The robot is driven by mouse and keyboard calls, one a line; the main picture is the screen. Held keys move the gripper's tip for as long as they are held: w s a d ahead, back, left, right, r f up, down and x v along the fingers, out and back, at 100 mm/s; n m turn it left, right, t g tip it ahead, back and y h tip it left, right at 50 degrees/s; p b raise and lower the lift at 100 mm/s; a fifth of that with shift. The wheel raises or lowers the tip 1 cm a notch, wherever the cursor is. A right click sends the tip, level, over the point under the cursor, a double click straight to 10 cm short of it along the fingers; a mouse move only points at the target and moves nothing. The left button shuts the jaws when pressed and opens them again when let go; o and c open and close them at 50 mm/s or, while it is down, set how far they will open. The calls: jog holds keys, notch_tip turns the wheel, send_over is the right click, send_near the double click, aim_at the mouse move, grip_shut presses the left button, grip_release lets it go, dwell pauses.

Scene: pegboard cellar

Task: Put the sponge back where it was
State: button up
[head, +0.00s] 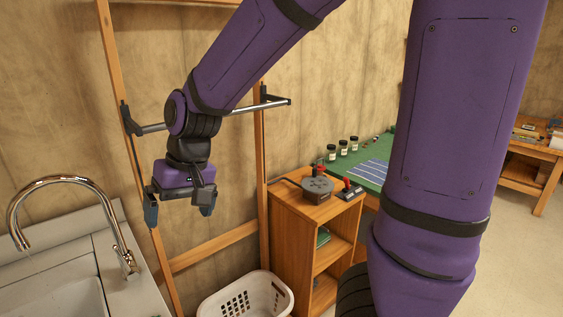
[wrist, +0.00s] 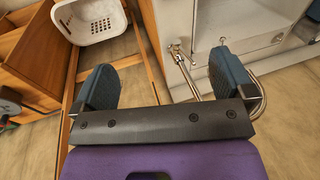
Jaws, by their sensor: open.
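No sponge shows in either view. My gripper (head: 180,212) is open and empty in the head view. It points down in front of the wooden frame, to the right of the sink's tap and above the floor. In the wrist view my gripper (wrist: 162,68) has its two dark fingers wide apart with nothing between them. The sink (head: 60,302) is at the lower left of the head view, cut off by the picture's edge. Its curved chrome tap (head: 70,181) stands at the back. The sink unit also shows at the upper right of the wrist view (wrist: 238,22).
A white basket (head: 238,300) stands on the floor below and right of my gripper. A small wooden shelf unit (head: 290,232) carries a grey round device (head: 317,188). A green-topped bench (head: 372,168) lies beyond.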

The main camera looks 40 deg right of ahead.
jog(key=s+d+r+t+h, duration=0.1)
jog(key=s+d+r+t, duration=0.1)
jog(key=s+d+r, duration=0.3)
jog(key=s+d+r+t+h, duration=0.2)
jog(key=s+d+r, duration=0.3)
jog(key=s+d, duration=0.2)
jog(key=shift+s+r, duration=0.3)
jog(key=shift+s, duration=0.95)
